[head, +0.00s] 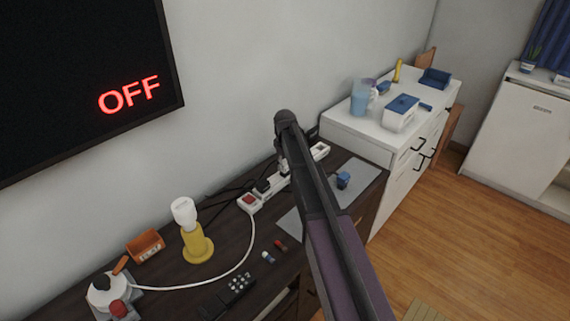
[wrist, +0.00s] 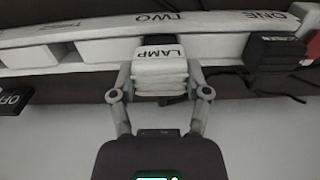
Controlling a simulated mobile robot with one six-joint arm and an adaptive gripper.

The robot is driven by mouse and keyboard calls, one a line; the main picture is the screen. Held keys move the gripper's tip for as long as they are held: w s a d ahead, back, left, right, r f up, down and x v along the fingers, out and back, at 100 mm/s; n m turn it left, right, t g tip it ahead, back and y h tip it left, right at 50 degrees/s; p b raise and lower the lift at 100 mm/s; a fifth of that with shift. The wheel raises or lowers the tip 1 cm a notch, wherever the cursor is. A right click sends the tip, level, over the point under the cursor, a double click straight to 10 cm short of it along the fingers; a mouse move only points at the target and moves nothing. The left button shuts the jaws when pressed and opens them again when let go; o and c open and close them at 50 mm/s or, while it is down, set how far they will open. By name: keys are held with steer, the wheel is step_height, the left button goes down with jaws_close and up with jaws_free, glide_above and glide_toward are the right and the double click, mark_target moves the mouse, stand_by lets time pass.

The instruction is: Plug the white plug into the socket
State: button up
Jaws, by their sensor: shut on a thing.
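The white plug (wrist: 160,70), labelled LAMP, is between the two fingers of my gripper (wrist: 161,88) in the wrist view. My gripper is shut on it. The plug is up against the side of the white power strip (wrist: 105,48), near the marking TWO; I cannot tell whether its pins are in a socket. In the head view the power strip (head: 321,151) lies along the back of the dark desk, and my arm hides part of it. My gripper (head: 284,163) is down at the strip there, mostly hidden.
A black plug (wrist: 275,50) sits at the strip beside the marking ONE. A red switch (head: 249,199) is at the strip's near end. The wall screen (head: 80,80) reads OFF.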

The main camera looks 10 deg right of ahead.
mark_target(285, 162)
steer(key=shift+f+b, duration=0.95)
steer(key=shift+f, duration=0.05)
steer(key=o, duration=1.2)
steer(key=shift+r, duration=0.1)
step_height(285, 162, up, 10)
steer(key=p, duration=1)
stand_by(0.5)
steer(key=s+m, duration=0.7)
steer(key=s, duration=2.2)
steer(key=shift+r, duration=0.1)
